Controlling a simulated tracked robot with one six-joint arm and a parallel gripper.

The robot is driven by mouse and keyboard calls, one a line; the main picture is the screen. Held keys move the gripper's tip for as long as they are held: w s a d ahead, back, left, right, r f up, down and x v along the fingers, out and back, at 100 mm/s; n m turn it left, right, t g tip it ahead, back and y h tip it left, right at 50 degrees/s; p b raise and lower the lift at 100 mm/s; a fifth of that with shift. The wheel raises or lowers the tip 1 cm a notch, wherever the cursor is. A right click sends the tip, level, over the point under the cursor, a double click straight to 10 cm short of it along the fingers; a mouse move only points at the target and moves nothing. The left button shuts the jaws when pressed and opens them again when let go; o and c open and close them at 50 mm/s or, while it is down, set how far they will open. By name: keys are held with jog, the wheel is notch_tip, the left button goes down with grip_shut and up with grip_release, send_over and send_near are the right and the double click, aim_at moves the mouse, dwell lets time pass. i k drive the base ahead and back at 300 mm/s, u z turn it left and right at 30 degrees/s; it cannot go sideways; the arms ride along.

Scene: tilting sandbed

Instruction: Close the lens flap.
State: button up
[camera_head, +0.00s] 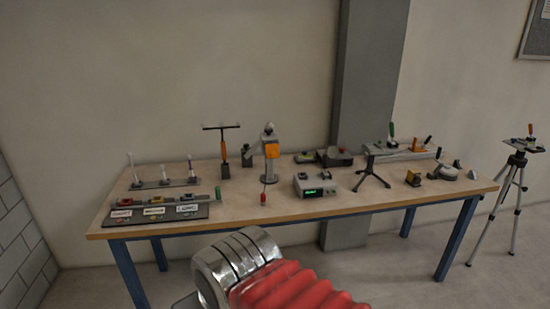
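I cannot tell for certain which part is the lens flap. A grey upright instrument (268,139) with an orange panel (272,151) on its front stands at the middle of the table. A dark low device (335,157) with a round red-marked part lies to its right. Either is too small to show whether a flap is open or shut. My gripper does not show. A metal-ringed, red-bellowed part, which looks like my arm, fills the bottom centre, in front of the table's near edge.
The wooden table (250,207) has blue legs. At left is a black board with labelled cards (153,211). A box with a green display (314,185) and a small tripod stand (371,172) are right of centre. A tall tripod (516,182) stands beyond the right end.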

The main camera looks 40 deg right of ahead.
aim_at(272, 150)
jog(key=i, duration=1)
